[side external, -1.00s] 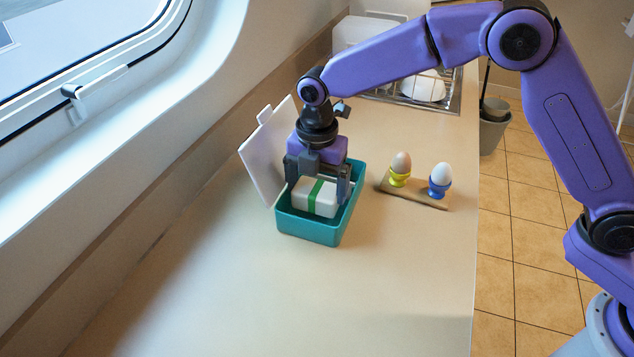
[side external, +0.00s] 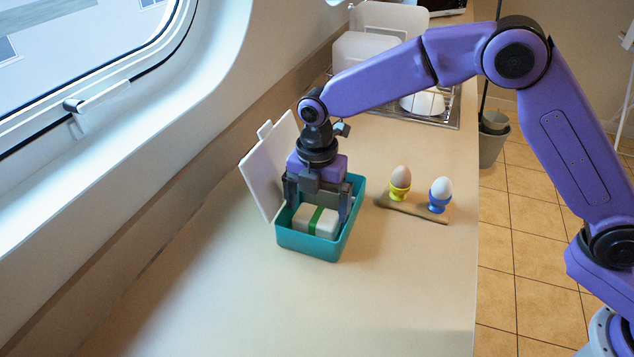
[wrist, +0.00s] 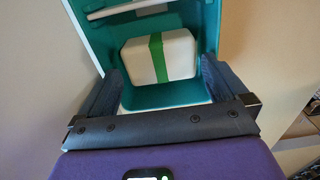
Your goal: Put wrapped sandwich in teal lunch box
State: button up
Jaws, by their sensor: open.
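The teal lunch box (side external: 308,245) stands open on the counter, its white lid (side external: 268,170) tilted up on the left side. The wrapped sandwich (side external: 327,222), a white block with a green band, lies inside the box; the wrist view also shows the sandwich (wrist: 145,60) within the teal walls (wrist: 207,30). My gripper (side external: 318,210) is open just above and behind the sandwich, its fingers spread wide at the box. In the wrist view the fingers (wrist: 158,85) stand apart with the sandwich beyond them, not clamped.
A wooden board (side external: 415,208) right of the box carries a brown egg (side external: 401,176) in a yellow cup and a white egg (side external: 441,188) in a blue cup. A dish rack (side external: 440,112) stands at the back. The counter in front is clear.

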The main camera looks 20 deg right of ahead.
aim_at(317, 215)
notch_tip(317, 215, up, 13)
dwell(0.4)
jog(key=shift+f, duration=0.1)
jog(key=s+d+f+m, duration=0.2)
jog(key=s+d+m, duration=0.5)
jog(key=s+d, duration=0.6)
jog(key=s+d+f+m, duration=0.3)
jog(key=s+d+m, duration=0.4)
jog(key=s+d, duration=0.6)
jog(key=s, duration=0.5)
jog(key=shift+d+f, duration=0.15)
jog(key=shift+d, duration=0.05)
